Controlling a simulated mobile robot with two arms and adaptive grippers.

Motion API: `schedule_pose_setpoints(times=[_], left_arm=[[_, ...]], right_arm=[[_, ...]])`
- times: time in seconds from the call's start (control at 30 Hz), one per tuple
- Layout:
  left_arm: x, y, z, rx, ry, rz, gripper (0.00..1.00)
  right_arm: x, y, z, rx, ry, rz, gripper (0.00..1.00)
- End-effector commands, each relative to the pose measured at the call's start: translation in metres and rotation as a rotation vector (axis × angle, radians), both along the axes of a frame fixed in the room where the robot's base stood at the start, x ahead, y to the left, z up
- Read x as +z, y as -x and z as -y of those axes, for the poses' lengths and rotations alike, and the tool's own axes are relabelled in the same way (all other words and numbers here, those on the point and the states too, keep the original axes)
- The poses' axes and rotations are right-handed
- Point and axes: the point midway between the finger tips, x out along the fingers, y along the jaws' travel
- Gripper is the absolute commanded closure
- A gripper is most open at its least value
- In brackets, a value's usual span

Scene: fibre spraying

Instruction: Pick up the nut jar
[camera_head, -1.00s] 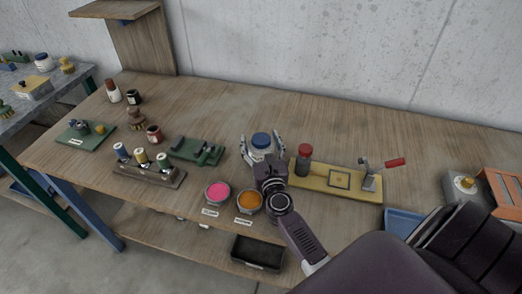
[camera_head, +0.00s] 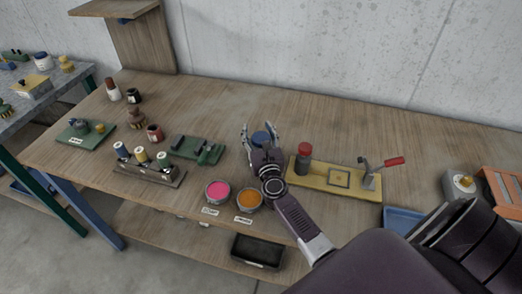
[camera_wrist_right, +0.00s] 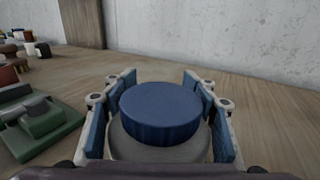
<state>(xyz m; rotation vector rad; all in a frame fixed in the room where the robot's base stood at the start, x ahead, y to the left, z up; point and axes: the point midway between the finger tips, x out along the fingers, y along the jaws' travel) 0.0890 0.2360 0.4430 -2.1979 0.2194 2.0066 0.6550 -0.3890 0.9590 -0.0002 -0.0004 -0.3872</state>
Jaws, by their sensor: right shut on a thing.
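The nut jar (camera_head: 261,137) has a blue lid and a pale body. It stands on the wooden bench, with its body mostly hidden by my right gripper in the head view. In the right wrist view the jar's blue lid (camera_wrist_right: 160,113) fills the middle, with the grey shoulder below it. My right gripper (camera_head: 262,134) is around the jar, one finger on each side, and is shut on it. The blue finger pads show left and right of the lid in the right wrist view (camera_wrist_right: 160,120). I cannot tell whether the jar has left the bench. My left gripper is out of view.
A yellow board (camera_head: 318,181) with a red-capped bottle (camera_head: 304,160) and a red-handled clamp stands close on the right. A green fixture (camera_head: 198,150) lies to the left. The bench behind the jar is clear.

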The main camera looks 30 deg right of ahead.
Motion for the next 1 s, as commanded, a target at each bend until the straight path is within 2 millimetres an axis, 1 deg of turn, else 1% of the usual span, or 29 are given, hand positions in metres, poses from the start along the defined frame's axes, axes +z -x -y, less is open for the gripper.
schedule_pose_setpoints(times=[0.73, 1.0], left_arm=[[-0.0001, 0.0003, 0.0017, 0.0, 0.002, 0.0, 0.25], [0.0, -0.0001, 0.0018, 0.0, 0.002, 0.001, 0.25]], right_arm=[[-0.0011, 0.0004, -0.0003, 0.0, -0.001, -0.002, 0.88], [0.0, 0.0002, 0.0, 0.0, 0.0, 0.0, 0.89]])
